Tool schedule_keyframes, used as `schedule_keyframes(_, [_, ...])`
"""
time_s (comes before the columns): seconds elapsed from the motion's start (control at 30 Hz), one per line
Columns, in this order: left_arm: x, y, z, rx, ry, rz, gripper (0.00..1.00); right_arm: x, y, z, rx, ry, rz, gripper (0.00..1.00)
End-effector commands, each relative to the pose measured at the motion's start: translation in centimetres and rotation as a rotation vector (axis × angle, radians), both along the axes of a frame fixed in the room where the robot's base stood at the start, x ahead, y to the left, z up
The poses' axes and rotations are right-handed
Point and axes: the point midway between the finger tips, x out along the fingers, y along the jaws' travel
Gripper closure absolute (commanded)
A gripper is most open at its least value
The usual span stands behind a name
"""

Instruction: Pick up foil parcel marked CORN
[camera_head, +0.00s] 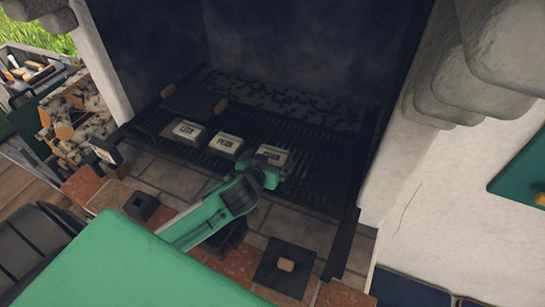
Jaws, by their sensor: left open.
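Three pale foil parcels with dark lettering lie in a row on the black grill grate. The left parcel (184,131) and the middle parcel (226,144) are in full view. The right parcel (272,154) is partly covered by my left gripper (266,172). The lettering is too small to read with certainty, so I cannot tell which one is marked CORN. My left gripper is open, at the near side of the right parcel; its fingertips are hard to make out, and I cannot tell whether it touches the parcel. My right gripper is not in view.
The grate (322,178) sits in a dark fireplace between pale walls. A dark plate with a wooden knob (286,265) lies on the tiled ledge in front. A small dark box (142,205) stands at the ledge's left. Stacked logs (85,125) are at far left.

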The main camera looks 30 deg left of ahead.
Motion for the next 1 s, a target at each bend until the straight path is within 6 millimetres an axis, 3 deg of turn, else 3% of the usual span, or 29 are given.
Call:
schedule_keyframes(0.33, [4.1,0.5,-1.4,0.002,0.000,0.001,0.00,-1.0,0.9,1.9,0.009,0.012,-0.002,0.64])
schedule_keyframes(0.7, [4.8,0.5,-2.0,0.001,0.000,0.000,0.00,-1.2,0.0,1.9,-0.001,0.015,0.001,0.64])
schedule_keyframes(0.9, [4.8,0.5,-1.9,0.001,0.000,0.001,0.38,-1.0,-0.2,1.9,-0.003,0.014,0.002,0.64])
schedule_keyframes(1.0, [4.8,0.5,-1.9,0.000,-0.001,0.000,0.38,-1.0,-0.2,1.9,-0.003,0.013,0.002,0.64])
